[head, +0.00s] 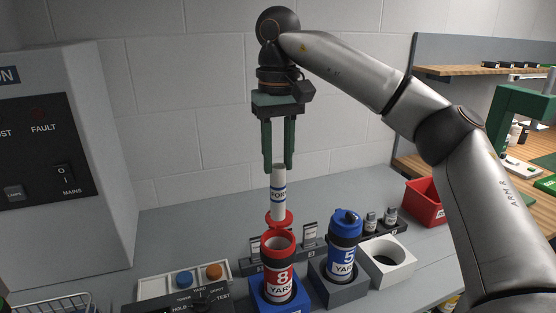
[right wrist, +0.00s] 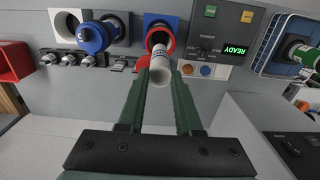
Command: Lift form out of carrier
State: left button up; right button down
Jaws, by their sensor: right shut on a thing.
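The form (head: 279,187) is a white tube with blue bands and lettering, upright in the head view. My right gripper (head: 279,166) is shut on its upper end; the wrist view also shows the form (right wrist: 160,70) between the fingers. Below it stands the red carrier (head: 279,272), marked 8 YARD, upright in a blue holder (head: 267,303). Its red lid (head: 279,219) is open at the back, and its mouth shows in the head view. The form's lower end appears above the mouth, by the lid. My left gripper is not in view.
A blue carrier (head: 344,246) with its lid shut stands in a grey holder at right. Beyond it are an empty white round holder (head: 391,267) and a red bin (head: 424,203). A control panel (right wrist: 228,32) reads READY. A wire basket (head: 58,307) is at left.

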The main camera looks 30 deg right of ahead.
jog(key=shift+r, duration=0.1)
notch_tip(320, 180, up, 13)
jog(key=shift+r+p, duration=0.2)
jog(key=shift+p, duration=0.1)
dwell(1.1)
